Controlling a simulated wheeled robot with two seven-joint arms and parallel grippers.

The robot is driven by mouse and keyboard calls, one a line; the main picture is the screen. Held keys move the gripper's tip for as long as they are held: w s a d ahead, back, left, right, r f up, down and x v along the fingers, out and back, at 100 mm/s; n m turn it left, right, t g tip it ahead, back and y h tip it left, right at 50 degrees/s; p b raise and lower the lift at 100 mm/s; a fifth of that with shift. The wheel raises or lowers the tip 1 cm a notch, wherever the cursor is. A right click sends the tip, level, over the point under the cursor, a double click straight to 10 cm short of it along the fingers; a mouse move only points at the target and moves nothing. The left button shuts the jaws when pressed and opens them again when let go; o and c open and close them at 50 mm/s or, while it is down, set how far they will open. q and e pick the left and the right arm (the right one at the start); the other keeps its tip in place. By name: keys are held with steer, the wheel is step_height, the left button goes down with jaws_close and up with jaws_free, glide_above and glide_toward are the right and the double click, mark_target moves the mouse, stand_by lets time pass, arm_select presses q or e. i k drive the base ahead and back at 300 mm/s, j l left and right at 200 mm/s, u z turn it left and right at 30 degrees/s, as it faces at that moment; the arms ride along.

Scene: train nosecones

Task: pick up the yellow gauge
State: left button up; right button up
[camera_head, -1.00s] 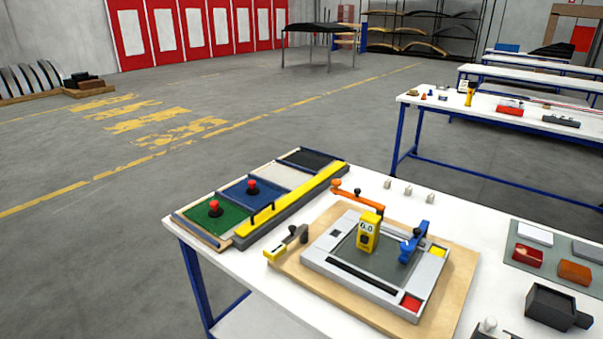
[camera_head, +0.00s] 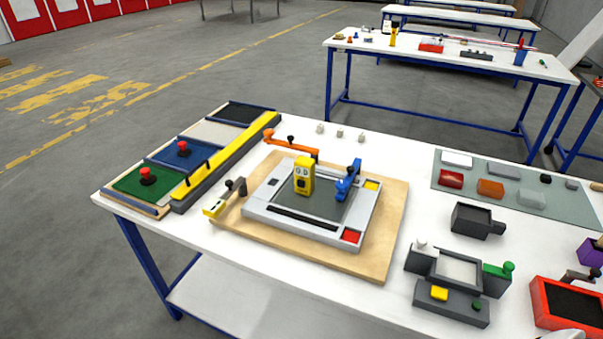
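The yellow gauge (camera_head: 304,177) is a small upright block with a pale display near its top. It stands on the dark grey plate inside a light grey frame (camera_head: 262,214), which lies on a wooden board (camera_head: 385,232) on the white workbench. A blue clamp (camera_head: 348,181) stands just right of the gauge, and an orange clamp (camera_head: 290,146) lies behind it. A grey and yellow clamp (camera_head: 226,198) is at the board's left. Neither of my grippers shows in the head view.
A rack with green, blue, white and black pads (camera_head: 141,185) and a long yellow bar (camera_head: 212,165) lies left. At right are a grey mat (camera_head: 524,199) with several blocks, a dark box (camera_head: 472,220), a grey fixture (camera_head: 450,302) and a red tray (camera_head: 538,300).

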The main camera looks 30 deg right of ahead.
mark_target(304, 167)
steer(key=i+j, duration=0.1)
steer(key=i+z, duration=0.1)
steer(key=z, duration=0.3)
steer(key=i+j+z, duration=0.1)
steer(key=z, duration=0.3)
steer(key=i+j+z, duration=0.1)
steer(key=z, duration=0.3)
